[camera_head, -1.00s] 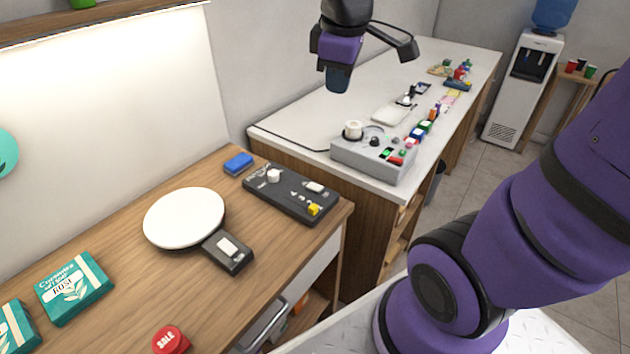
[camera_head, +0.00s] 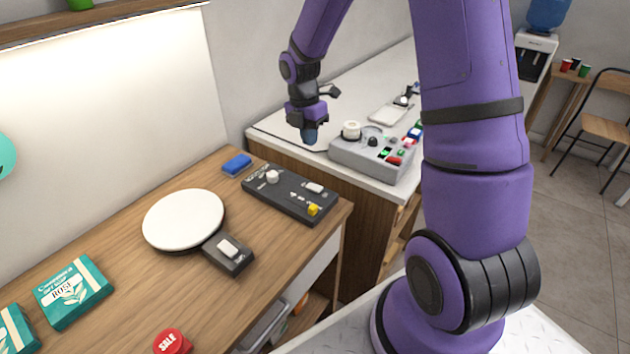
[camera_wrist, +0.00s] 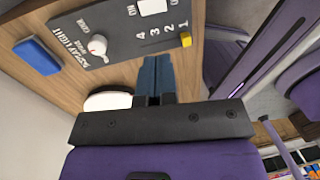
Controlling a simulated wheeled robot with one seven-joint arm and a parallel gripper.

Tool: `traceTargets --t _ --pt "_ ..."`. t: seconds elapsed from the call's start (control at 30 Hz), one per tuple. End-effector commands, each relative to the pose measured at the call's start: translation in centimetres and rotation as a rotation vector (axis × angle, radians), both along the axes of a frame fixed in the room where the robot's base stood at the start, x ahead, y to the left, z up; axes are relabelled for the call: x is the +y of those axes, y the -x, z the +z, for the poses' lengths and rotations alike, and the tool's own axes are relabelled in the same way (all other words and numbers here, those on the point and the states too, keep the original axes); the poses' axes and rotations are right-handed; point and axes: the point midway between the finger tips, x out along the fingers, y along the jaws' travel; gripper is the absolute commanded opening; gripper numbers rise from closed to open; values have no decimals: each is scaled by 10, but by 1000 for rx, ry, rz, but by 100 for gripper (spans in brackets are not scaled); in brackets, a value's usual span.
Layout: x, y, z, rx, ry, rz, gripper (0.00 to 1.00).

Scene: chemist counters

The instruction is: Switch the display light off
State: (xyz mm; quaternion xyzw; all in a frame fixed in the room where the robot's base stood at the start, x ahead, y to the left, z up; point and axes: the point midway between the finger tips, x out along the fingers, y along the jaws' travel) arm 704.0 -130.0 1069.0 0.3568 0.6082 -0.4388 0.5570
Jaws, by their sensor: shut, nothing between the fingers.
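The dark control panel (camera_head: 285,205) lies on the wooden counter; lettering reading as display light shows near its knob in the wrist view (camera_wrist: 70,28). It carries a white knob (camera_head: 273,176), a white rocker switch (camera_head: 315,187) and a yellow slider (camera_head: 313,210) beside numbers 1 to 4. In the wrist view the knob (camera_wrist: 97,45), rocker (camera_wrist: 153,6) and yellow slider (camera_wrist: 185,38) show again. The wall under the shelf is brightly lit (camera_head: 110,80). My gripper (camera_head: 309,135) is shut and empty, above and beyond the panel, apart from it. Its blue fingers (camera_wrist: 157,78) point toward the panel.
A round white plate (camera_head: 184,218) with a switch box (camera_head: 229,253) stands left of the panel. A blue block (camera_head: 237,165) lies by its back corner. A grey control box (camera_head: 370,155) stands on the white counter beyond. Tea boxes (camera_head: 72,292) and a red sale button (camera_head: 172,342) lie nearer.

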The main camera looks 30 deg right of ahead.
Motion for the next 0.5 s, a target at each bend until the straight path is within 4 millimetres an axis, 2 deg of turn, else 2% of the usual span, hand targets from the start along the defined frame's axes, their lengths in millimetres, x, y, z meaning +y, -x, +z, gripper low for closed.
traceTargets --t 0.27,0.5 --pt "-1 2 -25 10 -5 19 0" --pt "-3 8 -68 11 -5 18 0"
